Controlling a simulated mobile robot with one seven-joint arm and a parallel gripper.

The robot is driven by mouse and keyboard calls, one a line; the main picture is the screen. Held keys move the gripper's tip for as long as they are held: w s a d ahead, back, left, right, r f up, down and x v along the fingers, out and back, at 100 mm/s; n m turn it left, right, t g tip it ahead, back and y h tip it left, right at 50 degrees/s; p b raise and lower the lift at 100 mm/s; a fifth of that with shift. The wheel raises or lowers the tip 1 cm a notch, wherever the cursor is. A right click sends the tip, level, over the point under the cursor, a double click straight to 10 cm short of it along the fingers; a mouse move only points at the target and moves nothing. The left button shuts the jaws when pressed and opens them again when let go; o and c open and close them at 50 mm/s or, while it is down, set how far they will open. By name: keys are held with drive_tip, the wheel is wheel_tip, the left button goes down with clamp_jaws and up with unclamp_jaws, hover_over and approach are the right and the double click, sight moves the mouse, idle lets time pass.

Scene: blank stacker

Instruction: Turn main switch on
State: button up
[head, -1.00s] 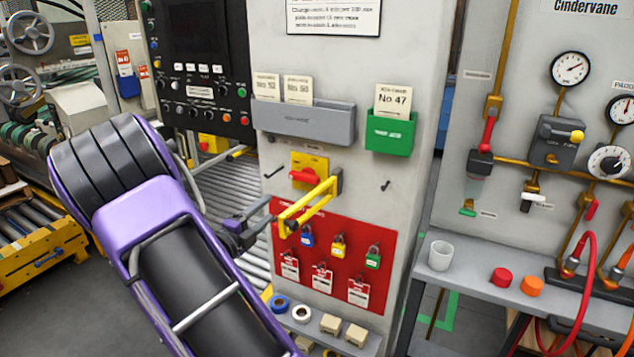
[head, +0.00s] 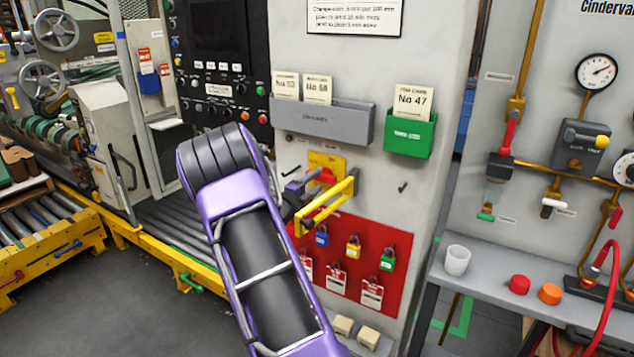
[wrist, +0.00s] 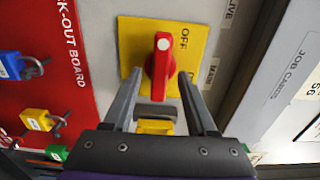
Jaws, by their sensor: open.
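The main switch is a red handle (wrist: 162,62) on a yellow plate (wrist: 130,40) marked OFF in the wrist view. In the head view the red handle (head: 325,176) and plate (head: 322,160) are on the grey panel, partly hidden. My gripper (wrist: 161,78) is open in the wrist view, with one finger on each side of the handle's near part; I cannot tell whether either finger touches it. In the head view my gripper (head: 299,190) reaches the plate from the left.
The red lock-out board (head: 345,240) with padlocks and tags hangs below. Above are the grey card holder (head: 325,122) and green card holder (head: 407,140). A shelf with a white cup (head: 457,260) stands right.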

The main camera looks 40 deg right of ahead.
drive_tip(key=shift+w+d, duration=0.2)
drive_tip(key=shift+d, duration=0.3)
clamp_jaws()
